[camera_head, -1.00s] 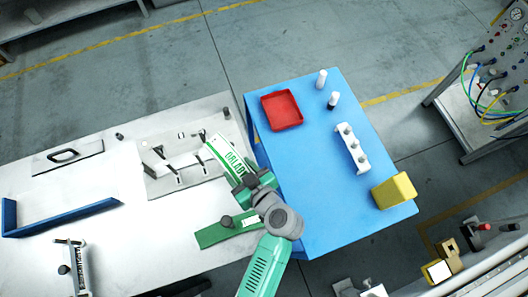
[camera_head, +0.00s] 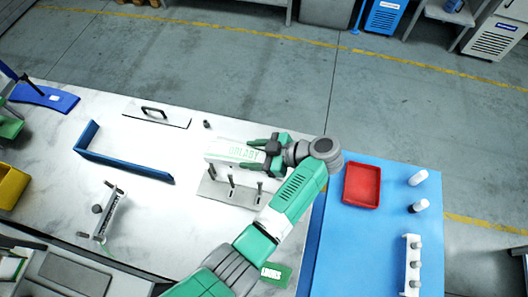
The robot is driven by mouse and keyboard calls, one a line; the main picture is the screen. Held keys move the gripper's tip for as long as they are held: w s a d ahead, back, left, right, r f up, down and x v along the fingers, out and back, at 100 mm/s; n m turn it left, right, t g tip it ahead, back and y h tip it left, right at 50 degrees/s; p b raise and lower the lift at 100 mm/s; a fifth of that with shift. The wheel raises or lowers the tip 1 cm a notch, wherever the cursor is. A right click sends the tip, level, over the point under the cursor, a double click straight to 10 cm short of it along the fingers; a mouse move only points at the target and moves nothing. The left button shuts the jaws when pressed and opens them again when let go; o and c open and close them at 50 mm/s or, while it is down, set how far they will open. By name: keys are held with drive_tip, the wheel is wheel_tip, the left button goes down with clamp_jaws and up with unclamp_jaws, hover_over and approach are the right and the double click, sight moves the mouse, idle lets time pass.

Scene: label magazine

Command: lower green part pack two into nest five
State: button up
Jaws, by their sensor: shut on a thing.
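My gripper (camera_head: 266,152) is shut on the right end of a white pack with green lettering (camera_head: 230,150). The pack points left and lies level in the picture, across the far side of a grey plate fixture (camera_head: 232,197) with several upright dark pins. I cannot tell whether the pack touches the fixture or hangs above it. The pack hides the far part of the fixture, and no nest number can be read. My green and white arm reaches in from the bottom.
A blue angled rail (camera_head: 120,166), a plate with a black handle (camera_head: 156,114) and a white pinned bracket (camera_head: 110,214) stand on the white table. A green plate (camera_head: 281,268) lies near the front. Right, a blue table holds a red tray (camera_head: 362,184) and white bottles (camera_head: 418,178).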

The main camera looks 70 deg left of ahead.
drive_tip(key=shift+s+d, duration=0.1)
drive_tip(key=shift+d, duration=0.05)
drive_tip(key=shift+f+b, duration=0.25)
drive_tip(key=shift+b, duration=0.3)
wheel_tip(320, 180, down, 5)
drive_tip(key=b, duration=0.5)
drive_tip(key=shift+f, duration=0.15)
drive_tip(key=shift+f+b, duration=2.35)
drive_tip(key=shift+b, duration=0.55)
idle(0.7)
drive_tip(key=shift+r, duration=0.2)
wheel_tip(320, 180, up, 4)
drive_tip(key=p, duration=0.3)
drive_tip(key=shift+f, duration=0.1)
drive_tip(key=shift+f+b, duration=0.1)
drive_tip(key=shift+b, duration=0.5)
idle(1.4)
